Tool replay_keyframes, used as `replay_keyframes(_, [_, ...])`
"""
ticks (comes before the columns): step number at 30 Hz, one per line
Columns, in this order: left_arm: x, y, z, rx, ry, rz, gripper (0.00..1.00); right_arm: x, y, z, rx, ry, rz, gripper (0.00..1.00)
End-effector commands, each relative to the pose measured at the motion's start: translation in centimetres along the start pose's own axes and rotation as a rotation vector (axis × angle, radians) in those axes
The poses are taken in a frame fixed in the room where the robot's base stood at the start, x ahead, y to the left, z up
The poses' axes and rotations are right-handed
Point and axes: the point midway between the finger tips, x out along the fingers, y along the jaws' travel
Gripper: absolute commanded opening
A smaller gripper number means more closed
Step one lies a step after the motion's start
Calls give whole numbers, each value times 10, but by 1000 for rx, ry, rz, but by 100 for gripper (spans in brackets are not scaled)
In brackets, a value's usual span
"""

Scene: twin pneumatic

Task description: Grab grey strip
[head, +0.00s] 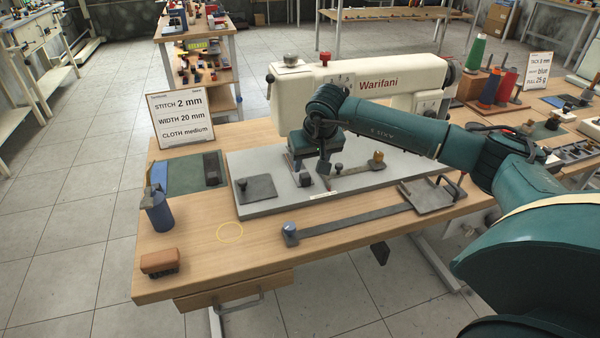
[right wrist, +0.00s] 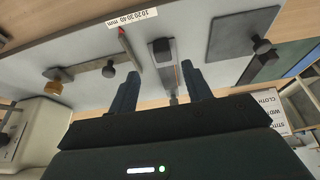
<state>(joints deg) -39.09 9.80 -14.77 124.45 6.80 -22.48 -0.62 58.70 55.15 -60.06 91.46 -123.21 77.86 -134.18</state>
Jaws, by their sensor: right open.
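Two things could be the grey strip. A long flat grey strip (head: 355,222) with a blue-grey knob at its left end lies along the front of the table. A short dark grey strip (head: 211,170) lies beside green and blue pieces on the left of the table. My right gripper (head: 309,165) is over the sewing machine's grey base plate (head: 285,196), apart from both. In the right wrist view its fingers (right wrist: 160,72) are open, with a grey metal part (right wrist: 163,52) of the machine showing between them. My left gripper is out of view.
The cream sewing machine (head: 385,75) stands close behind my right arm. A grey plate with a knob (head: 257,189) and a red-tipped pointer (right wrist: 122,34) are nearby. The table around the yellow circle (head: 230,232) is clear.

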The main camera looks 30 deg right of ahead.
Motion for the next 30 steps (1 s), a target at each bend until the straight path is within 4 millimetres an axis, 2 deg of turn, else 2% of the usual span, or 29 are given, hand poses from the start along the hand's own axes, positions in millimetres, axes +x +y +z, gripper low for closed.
replay_keyframes(5, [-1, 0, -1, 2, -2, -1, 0, 14, -2, 0, 0, -1, 0, 49])
replay_keyframes(12, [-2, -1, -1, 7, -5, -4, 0, 49, -5, 0, 2, -2, -1, 49])
replay_keyframes(21, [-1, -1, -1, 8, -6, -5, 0, 55, -5, -1, 0, 1, -2, 49])
replay_keyframes(30, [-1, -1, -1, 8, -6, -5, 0, 55, -5, -1, 1, 1, -2, 26])
